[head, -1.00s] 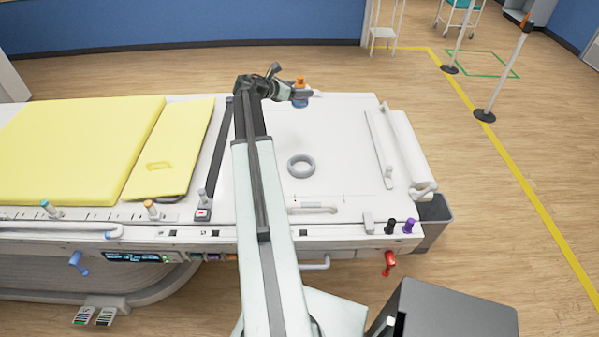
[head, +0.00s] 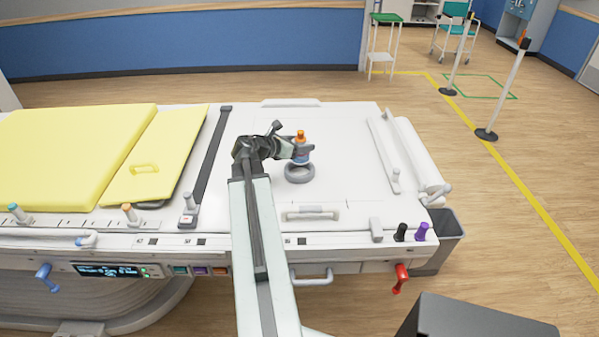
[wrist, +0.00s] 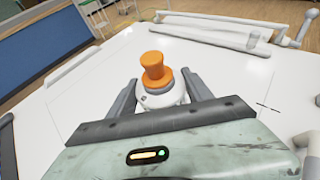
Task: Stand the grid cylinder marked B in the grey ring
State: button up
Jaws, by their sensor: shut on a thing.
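The grid cylinder, with an orange top and a blue-grey body, is in my gripper (head: 291,150). The cylinder (head: 301,148) is upright in the head view, and its orange cap also shows in the wrist view (wrist: 154,69). My gripper is shut on its body. No letter B is readable.
The white table top (head: 345,150) around the ring is clear. A yellow pad (head: 70,155) lies to the left, beyond a dark rail (head: 213,155). A white roll (head: 420,160) runs along the right edge. Several knobs and handles line the front edge.

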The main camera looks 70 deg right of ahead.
aim_at(300, 159)
jog(key=shift+f+b, duration=2.8)
jog(key=shift+f, duration=0.9)
jog(key=o, duration=1.7)
jog(key=shift+r, duration=0.1)
jog(key=shift+o, duration=0.2)
jog(key=shift+r, duration=0.1)
